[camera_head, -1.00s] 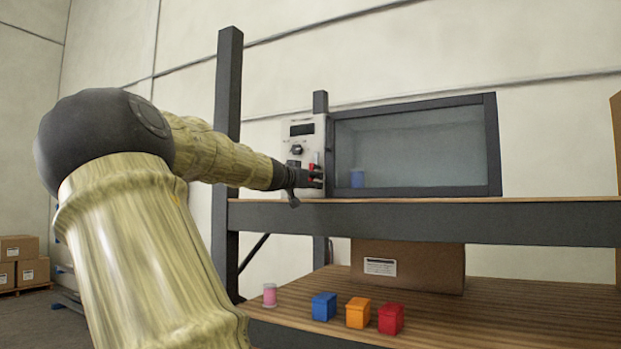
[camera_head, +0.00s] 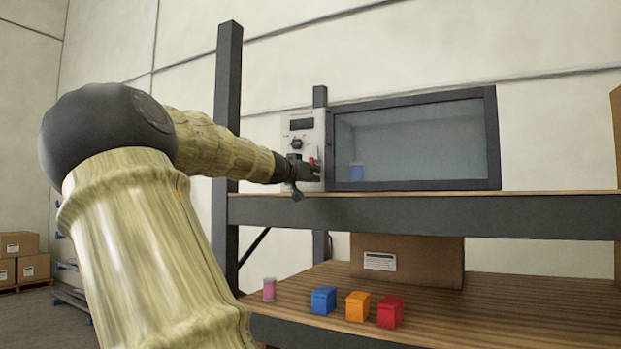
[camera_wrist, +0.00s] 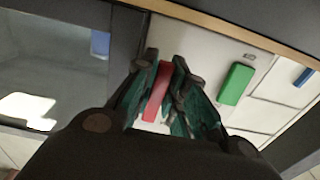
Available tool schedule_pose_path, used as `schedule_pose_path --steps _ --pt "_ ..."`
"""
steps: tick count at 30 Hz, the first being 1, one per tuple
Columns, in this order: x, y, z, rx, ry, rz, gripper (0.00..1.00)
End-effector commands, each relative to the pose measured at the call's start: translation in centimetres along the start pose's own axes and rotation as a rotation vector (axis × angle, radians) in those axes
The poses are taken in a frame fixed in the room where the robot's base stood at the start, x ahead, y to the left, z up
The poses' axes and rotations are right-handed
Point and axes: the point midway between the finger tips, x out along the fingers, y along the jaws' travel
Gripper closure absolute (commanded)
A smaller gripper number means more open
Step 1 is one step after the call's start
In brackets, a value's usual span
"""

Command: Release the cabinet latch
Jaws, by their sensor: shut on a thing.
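The cabinet (camera_head: 415,140) stands on the upper shelf, with a dark frame, a clear window and a pale control panel (camera_head: 300,124) on its left. My gripper (camera_head: 314,168) is at the lower part of this panel. In the wrist view my gripper (camera_wrist: 163,92) has its fingers on both sides of a red bar-shaped latch (camera_wrist: 157,92) and is shut on it. A green bar (camera_wrist: 236,83) and a blue bar (camera_wrist: 303,77) sit apart from the fingers on the panel. The fingers and wrist hide part of the panel in the head view.
A blue object (camera_head: 357,172) shows behind the cabinet window. The lower shelf (camera_head: 500,305) holds a pink spool (camera_head: 269,290), a blue box (camera_head: 323,300), an orange box (camera_head: 358,306), a red box (camera_head: 389,312) and a cardboard box (camera_head: 410,262). A dark post (camera_head: 228,100) stands beside my arm.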

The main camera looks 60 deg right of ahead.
Motion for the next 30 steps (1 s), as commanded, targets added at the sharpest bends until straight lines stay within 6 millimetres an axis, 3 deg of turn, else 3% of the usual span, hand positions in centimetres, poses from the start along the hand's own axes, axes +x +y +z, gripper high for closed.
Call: schedule_pose_path --steps 14,15,18,30 --pt "-0.03 0.14 -0.07 -0.041 0.001 -0.001 1.00" --pt "-0.03 0.14 -0.07 -0.041 0.001 -0.001 0.81" --pt "-0.03 0.14 -0.06 -0.041 0.001 -0.001 0.64" --pt "-0.37 0.12 -0.03 -0.041 0.001 -0.001 0.64"
